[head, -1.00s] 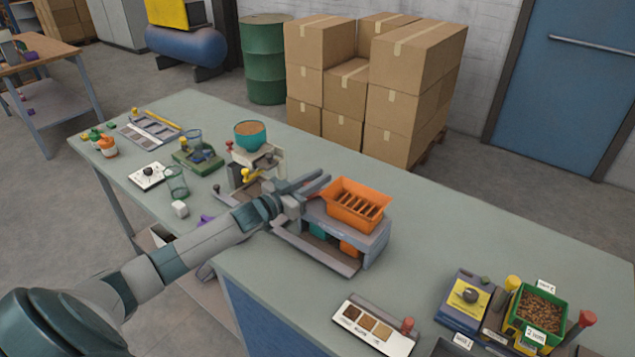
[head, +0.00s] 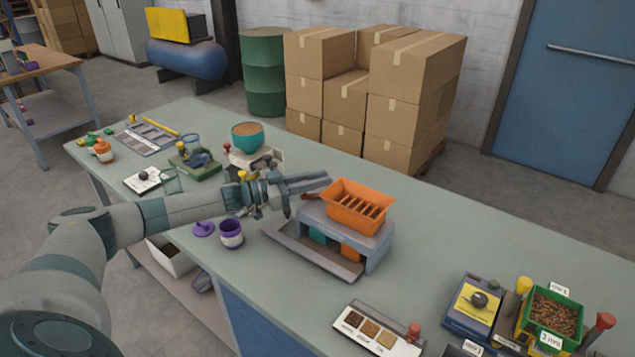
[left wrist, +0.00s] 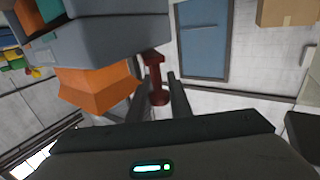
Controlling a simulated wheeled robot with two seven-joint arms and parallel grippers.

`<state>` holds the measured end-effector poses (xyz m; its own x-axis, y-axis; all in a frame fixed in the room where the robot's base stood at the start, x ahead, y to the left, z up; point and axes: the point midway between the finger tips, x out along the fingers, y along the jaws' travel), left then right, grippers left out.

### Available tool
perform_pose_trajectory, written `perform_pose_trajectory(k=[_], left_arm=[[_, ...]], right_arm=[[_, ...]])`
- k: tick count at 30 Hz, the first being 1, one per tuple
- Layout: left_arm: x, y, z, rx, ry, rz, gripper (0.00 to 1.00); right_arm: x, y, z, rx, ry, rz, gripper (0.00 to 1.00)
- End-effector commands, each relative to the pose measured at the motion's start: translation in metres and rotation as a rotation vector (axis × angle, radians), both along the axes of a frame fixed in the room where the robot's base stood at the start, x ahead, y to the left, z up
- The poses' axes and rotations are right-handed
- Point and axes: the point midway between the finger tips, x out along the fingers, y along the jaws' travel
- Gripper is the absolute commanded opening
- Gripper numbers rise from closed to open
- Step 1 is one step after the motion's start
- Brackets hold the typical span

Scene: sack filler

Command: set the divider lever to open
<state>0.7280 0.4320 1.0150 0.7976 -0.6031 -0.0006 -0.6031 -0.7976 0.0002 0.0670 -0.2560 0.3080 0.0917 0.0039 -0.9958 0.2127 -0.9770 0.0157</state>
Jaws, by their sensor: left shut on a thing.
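The divider is a grey bench unit (head: 372,243) with an orange slotted hopper (head: 345,208) on top and teal and orange bins beneath. Its red lever (head: 311,196) sticks out at the hopper's left side, partly hidden by my gripper. My left gripper (head: 322,181) is at this lever, its fingers pointing right. In the left wrist view the red lever (left wrist: 154,72) stands between the two fingers of my left gripper (left wrist: 157,92), and the gripper is shut on it. The orange hopper (left wrist: 95,88) shows just left of the fingers there. My right gripper is not in view.
A purple-banded cup (head: 231,234) and purple lid (head: 203,229) stand below my forearm. A teal bowl (head: 247,137) on a stand is behind it. A sample tray (head: 375,332) lies in front, and a green seed bin (head: 547,315) at right. The bench's back right is clear.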

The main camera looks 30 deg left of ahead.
Motion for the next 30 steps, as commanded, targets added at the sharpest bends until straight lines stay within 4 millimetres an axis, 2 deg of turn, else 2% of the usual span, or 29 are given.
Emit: perform_pose_trajectory(k=[11,12,23,30], left_arm=[[0.0,0.0,0.001,-0.001,-0.002,-0.003,0.0],[0.0,0.0,0.001,-0.001,-0.002,-0.003,0.26],[0.0,0.0,0.001,-0.001,-0.001,-0.003,0.26],[0.0,0.0,0.017,0.001,-0.004,-0.003,0.26]], right_arm=[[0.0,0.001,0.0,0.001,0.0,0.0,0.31],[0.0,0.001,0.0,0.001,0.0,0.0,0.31],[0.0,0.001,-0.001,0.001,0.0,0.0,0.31],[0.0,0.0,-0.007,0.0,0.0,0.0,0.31]])
